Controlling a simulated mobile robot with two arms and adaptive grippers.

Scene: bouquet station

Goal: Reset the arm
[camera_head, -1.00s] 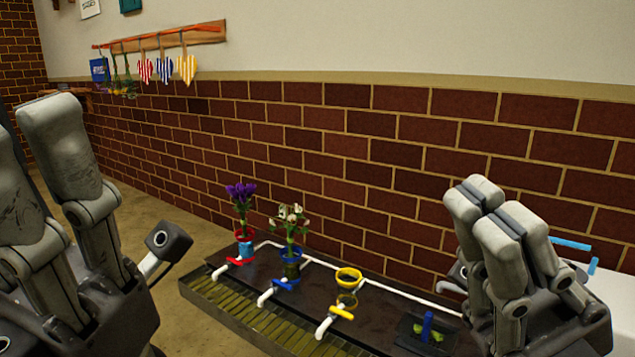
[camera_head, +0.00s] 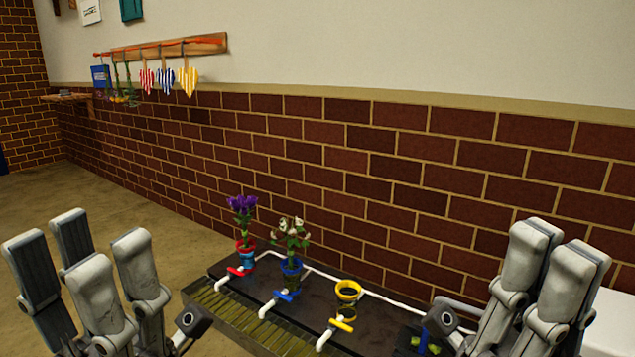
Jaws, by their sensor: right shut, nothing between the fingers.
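My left gripper (camera_head: 80,240) is at the lower left with its grey fingers pointing up. They stand apart with nothing between them. My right gripper (camera_head: 557,248) is at the lower right, fingers up, shut and empty. Both are in front of the bouquet station's dark tray (camera_head: 255,318), one to each side. Part of the tray's right end is hidden behind the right gripper.
The tray holds purple flowers (camera_head: 243,205) in a red ring, white flowers (camera_head: 291,233) in a blue ring, and an empty-looking yellow ring (camera_head: 348,290). A brick wall (camera_head: 330,155) runs behind. A white surface (camera_head: 618,315) is at the far right.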

